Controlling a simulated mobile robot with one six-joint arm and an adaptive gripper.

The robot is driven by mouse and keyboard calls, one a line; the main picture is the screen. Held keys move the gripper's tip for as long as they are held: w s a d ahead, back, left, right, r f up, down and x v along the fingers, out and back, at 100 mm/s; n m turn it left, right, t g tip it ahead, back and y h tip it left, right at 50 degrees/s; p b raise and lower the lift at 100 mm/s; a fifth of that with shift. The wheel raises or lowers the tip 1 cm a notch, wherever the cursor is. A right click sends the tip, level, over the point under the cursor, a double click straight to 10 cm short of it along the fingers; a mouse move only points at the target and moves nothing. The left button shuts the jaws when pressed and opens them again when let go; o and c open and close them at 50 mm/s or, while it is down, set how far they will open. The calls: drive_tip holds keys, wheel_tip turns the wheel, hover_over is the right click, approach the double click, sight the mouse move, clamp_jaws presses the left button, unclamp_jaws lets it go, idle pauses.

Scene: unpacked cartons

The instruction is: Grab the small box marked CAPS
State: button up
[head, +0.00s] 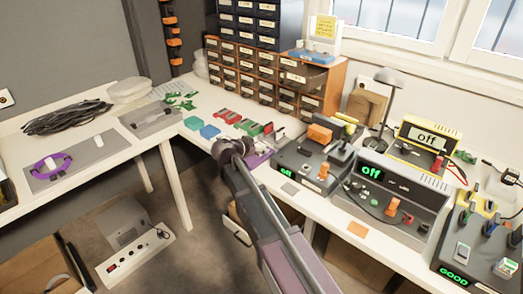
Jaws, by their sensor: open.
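My gripper (232,147) is at the far end of my arm, just in front of this row in the picture. It is open, with its fingers hard to make out. The arm hides part of the bench edge and a purple thing behind it.
Drawer cabinets (262,62) stand behind the boxes. Dark instrument units (312,166) and a lamp (386,96) crowd the bench to the right. A cable bundle (66,118) and a grey mat (47,172) lie on the left bench. Bare bench shows left of the boxes.

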sight(259, 145)
clamp_jaws()
drive_tip(key=shift+r, duration=0.2)
idle(0.3)
wheel_tip(259, 145, up, 3)
drive_tip(key=p, duration=0.3)
drive_tip(key=s+a+r+p, duration=0.1)
drive_tip(key=s+a+p, duration=0.1)
drive_tip(key=s, duration=1.4)
drive_tip(key=shift+a+r, duration=0.3)
drive_tip(key=shift+w+r, duration=0.1)
drive_tip(key=shift+r, duration=0.1)
